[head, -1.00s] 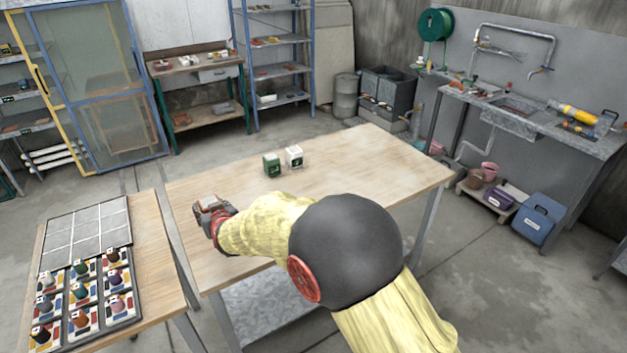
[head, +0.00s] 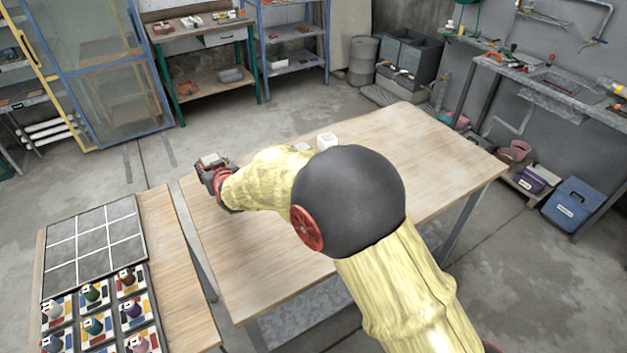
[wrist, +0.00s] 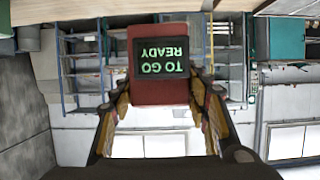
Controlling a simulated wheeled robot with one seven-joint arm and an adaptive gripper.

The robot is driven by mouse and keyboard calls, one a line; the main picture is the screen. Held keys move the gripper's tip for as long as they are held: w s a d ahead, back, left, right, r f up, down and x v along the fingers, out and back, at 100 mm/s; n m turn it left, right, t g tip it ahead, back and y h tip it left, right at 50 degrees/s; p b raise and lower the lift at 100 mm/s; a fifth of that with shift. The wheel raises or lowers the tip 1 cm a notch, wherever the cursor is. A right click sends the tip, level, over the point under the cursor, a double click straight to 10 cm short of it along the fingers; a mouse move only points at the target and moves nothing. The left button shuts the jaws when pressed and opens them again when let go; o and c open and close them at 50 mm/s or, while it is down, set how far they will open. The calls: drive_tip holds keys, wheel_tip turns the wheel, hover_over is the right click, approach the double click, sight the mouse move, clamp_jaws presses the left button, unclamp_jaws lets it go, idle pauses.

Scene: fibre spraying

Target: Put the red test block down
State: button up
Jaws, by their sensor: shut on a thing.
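The red test block (wrist: 162,93) fills the space between my fingers in the wrist view. Its dark screen shows "READY TO GO" in green letters, upside down in that picture. My gripper (wrist: 160,108) is shut on its two sides. In the head view my gripper (head: 210,165) is over the far left corner of the middle wooden table (head: 270,270); I cannot tell its height above the top. The block is hard to make out in the head view.
A white block (head: 326,141) stands on the table behind my arm. A side table (head: 180,265) at left bears a grey gridded panel (head: 92,245) and a tray of several coloured spools (head: 95,320). The table's right half is clear.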

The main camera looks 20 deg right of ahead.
drive_tip(key=s+d+f+b, duration=0.1)
drive_tip(key=s+d+f, duration=0.2)
drive_tip(key=f, duration=0.1)
drive_tip(key=s+d+f+b, duration=0.2)
drive_tip(key=s+d+f, duration=0.1)
drive_tip(key=d+f, duration=0.1)
drive_tip(key=s+d+f+b, duration=0.2)
drive_tip(key=s+d+f, duration=0.1)
drive_tip(key=f, duration=0.1)
drive_tip(key=shift+s+d, duration=0.25)
drive_tip(key=shift+s, duration=0.05)
drive_tip(key=shift+f, duration=0.25)
drive_tip(key=shift+f, duration=0.15)
drive_tip(key=o, duration=1.7)
drive_tip(key=shift+c, duration=0.2)
